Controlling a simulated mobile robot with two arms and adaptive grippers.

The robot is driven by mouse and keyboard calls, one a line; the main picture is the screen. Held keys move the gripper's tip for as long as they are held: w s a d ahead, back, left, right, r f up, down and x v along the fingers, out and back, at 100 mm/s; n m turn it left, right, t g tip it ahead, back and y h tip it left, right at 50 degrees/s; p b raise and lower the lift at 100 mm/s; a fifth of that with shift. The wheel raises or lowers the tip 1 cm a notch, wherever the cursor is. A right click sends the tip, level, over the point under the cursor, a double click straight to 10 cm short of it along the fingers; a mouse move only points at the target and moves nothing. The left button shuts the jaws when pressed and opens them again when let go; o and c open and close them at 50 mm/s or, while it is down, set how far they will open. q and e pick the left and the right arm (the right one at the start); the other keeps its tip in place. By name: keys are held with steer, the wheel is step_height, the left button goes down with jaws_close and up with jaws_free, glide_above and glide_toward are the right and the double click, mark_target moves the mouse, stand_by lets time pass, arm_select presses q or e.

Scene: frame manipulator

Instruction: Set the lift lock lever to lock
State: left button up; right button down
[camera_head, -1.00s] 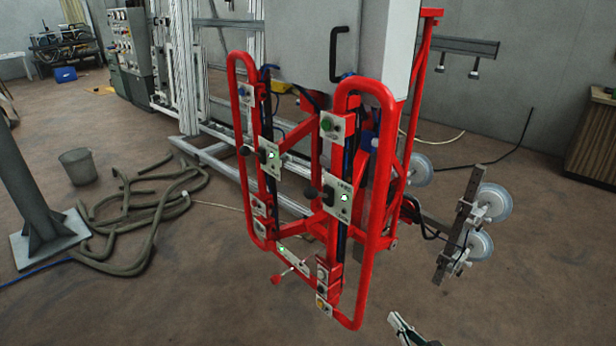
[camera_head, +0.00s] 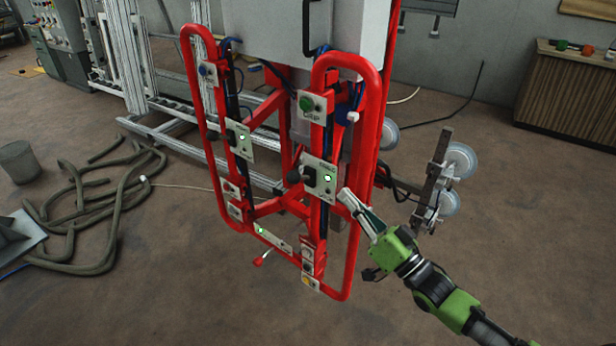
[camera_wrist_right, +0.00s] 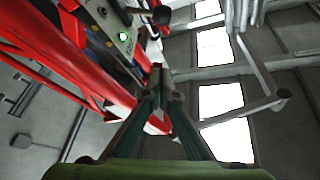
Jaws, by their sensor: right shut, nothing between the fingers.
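The red frame manipulator (camera_head: 368,262) stands upright in the middle of the head view. A short lever with a red knob (camera_head: 258,262) sticks out at its low crossbar, beside a small plate with a green light (camera_head: 273,239). The labels there are too small to read, so I cannot tell which setting it shows. My right gripper (camera_head: 349,196) is shut and empty, beside the right red handle loop, up and to the right of that lever. Its closed fingers (camera_wrist_right: 157,72) also show in the right wrist view, with part of the red frame beyond. My left gripper is out of view.
Control plates with black knobs sit on the uprights, the nearer one (camera_head: 320,178) close to my right gripper. Suction cups (camera_head: 459,162) stick out at the right. Hoses (camera_head: 85,225) and a bucket (camera_head: 20,161) lie left. Floor in front is clear.

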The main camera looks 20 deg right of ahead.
mark_target(308, 178)
steer(key=w+a+p, duration=0.1)
steer(key=w+a, duration=0.1)
steer(key=w, duration=0.1)
steer(key=w+a+p, duration=0.1)
steer(key=w+a, duration=0.1)
steer(key=w, duration=0.1)
steer(key=w+a+p, duration=0.1)
steer(key=w+p, duration=0.1)
steer(key=w, duration=0.2)
steer(key=shift+a+r, duration=0.15)
steer(key=shift+a, duration=0.25)
